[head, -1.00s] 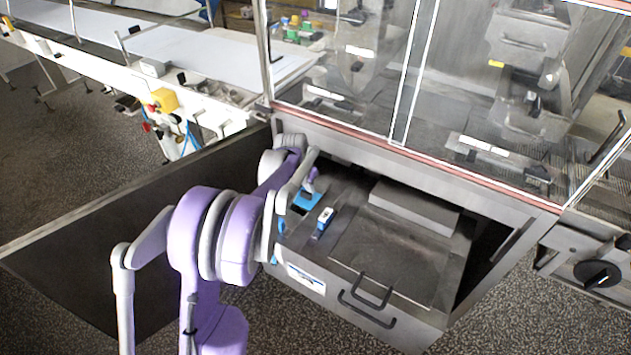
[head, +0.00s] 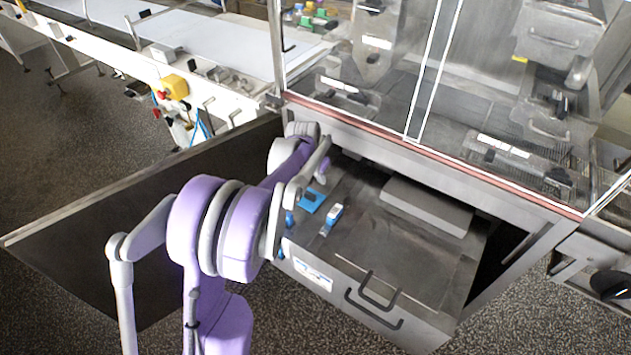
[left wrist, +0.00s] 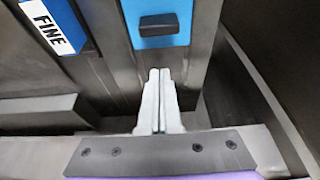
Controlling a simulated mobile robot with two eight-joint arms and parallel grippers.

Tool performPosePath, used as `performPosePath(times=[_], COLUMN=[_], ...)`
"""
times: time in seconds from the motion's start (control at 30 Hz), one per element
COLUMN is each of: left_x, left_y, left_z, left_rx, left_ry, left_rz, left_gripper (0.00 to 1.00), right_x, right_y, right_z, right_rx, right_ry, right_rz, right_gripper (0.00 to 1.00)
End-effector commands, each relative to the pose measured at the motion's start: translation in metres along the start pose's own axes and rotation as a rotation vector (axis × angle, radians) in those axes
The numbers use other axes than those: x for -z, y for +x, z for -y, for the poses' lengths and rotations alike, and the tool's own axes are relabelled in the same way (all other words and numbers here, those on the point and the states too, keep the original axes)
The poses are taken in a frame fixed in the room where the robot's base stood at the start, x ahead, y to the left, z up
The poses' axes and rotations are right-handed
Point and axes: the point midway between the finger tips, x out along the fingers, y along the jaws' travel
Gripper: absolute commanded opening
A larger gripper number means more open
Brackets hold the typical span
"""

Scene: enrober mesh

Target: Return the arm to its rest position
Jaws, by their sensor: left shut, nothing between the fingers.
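My left arm (head: 205,230) reaches from the lower left over the open steel drawer of the machine, with its wrist bent down at the drawer's left end. My left gripper (left wrist: 160,75) is shut and empty in the left wrist view. Its fingertips are hard to make out in the head view. Just beyond them is a blue piece (left wrist: 158,14) with a dark block on it, which also lies in the drawer in the head view (head: 312,200). A blue block with a white "FINE" label (left wrist: 50,25) is to its left. My right gripper is not in view.
The drawer has a dark handle (head: 375,297) at its front and a grey raised block (head: 427,207) at the back. An open dark door panel (head: 130,220) stands left of my arm. Clear machine panels (head: 470,90) rise behind. A white conveyor (head: 215,45) is at upper left.

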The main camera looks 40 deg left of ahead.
Motion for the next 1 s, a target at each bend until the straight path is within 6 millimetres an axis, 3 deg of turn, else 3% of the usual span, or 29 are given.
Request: performPosePath(times=[0.1, 0.3, 0.5, 0.77, 0.87, 1.0], left_x=[-0.001, -0.001, 0.000, -0.001, -0.005, -0.025], left_y=[-0.033, -0.070, -0.086, -0.088, -0.096, -0.123], left_z=[0.001, 0.001, 0.001, 0.000, -0.014, -0.064], left_rx=[0.001, 0.000, 0.000, 0.000, -0.001, -0.004], left_ry=[-0.003, -0.003, -0.002, -0.001, 0.004, 0.022], left_rz=[-0.001, -0.001, -0.001, -0.002, -0.005, -0.014], left_gripper=[0.00, 0.00, 0.00, 0.00, 0.00, 0.00], right_x=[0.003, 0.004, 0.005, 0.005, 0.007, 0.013], right_y=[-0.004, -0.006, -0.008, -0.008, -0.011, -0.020], right_z=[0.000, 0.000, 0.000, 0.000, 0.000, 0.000], right_rx=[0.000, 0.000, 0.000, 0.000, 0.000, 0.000], right_ry=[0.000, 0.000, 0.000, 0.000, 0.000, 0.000], right_rz=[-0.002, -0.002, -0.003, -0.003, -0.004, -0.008], right_gripper=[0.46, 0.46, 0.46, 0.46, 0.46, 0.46])
